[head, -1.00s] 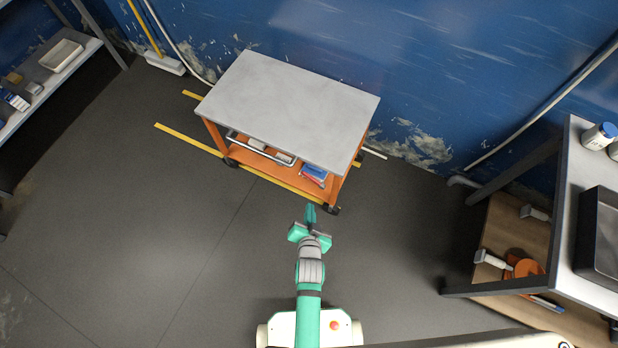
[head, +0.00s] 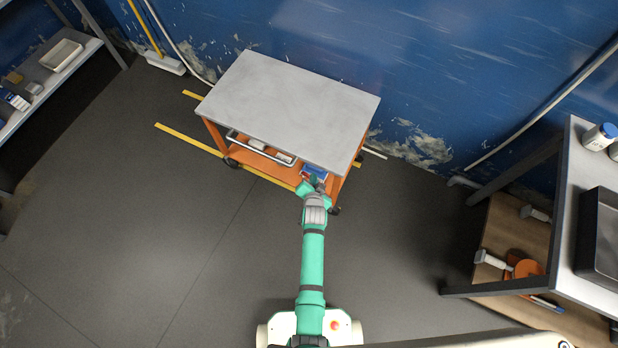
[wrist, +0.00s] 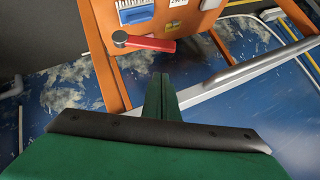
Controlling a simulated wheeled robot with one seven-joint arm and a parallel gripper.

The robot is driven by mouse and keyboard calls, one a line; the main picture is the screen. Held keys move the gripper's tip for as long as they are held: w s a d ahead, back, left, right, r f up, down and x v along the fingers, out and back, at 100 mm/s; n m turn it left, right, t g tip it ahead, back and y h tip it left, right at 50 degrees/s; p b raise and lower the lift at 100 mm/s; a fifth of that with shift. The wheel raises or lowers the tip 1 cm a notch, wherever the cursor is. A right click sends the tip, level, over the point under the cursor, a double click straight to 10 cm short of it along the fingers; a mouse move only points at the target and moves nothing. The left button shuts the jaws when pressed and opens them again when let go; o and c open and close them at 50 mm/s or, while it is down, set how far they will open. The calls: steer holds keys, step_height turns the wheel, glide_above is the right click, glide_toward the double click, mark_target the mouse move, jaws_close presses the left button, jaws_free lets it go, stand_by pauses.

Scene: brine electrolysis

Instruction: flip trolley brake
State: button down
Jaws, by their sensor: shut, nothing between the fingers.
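The trolley (head: 290,105) has a grey top and an orange frame and stands along the blue wall. In the wrist view a red lever (wrist: 152,43) with a round grey pivot at its left end lies in front of an orange panel (wrist: 185,20) of the trolley; it looks like the brake lever. My gripper (wrist: 160,82) is shut and empty, its fingertips just below the lever in that view. I cannot tell whether they touch it. In the head view my gripper (head: 313,184) reaches the trolley's front right, and the arm hides part of that area.
Orange posts (wrist: 97,50) and a grey bar (wrist: 245,70) flank my gripper. A bench (head: 575,240) stands right, shelving left; the left floor is clear.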

steer(key=shift+w+a+f, duration=0.25)
steer(key=shift+w+f, duration=0.2)
steer(key=shift+f, duration=0.4)
steer(key=shift+w+a+f, duration=0.2)
steer(key=shift+w+f, duration=0.2)
steer(key=shift+f, duration=0.4)
steer(key=shift+w+a+f, duration=0.25)
steer(key=shift+w+f, duration=0.2)
steer(key=shift+f, duration=0.4)
steer(key=shift+w, duration=0.15)
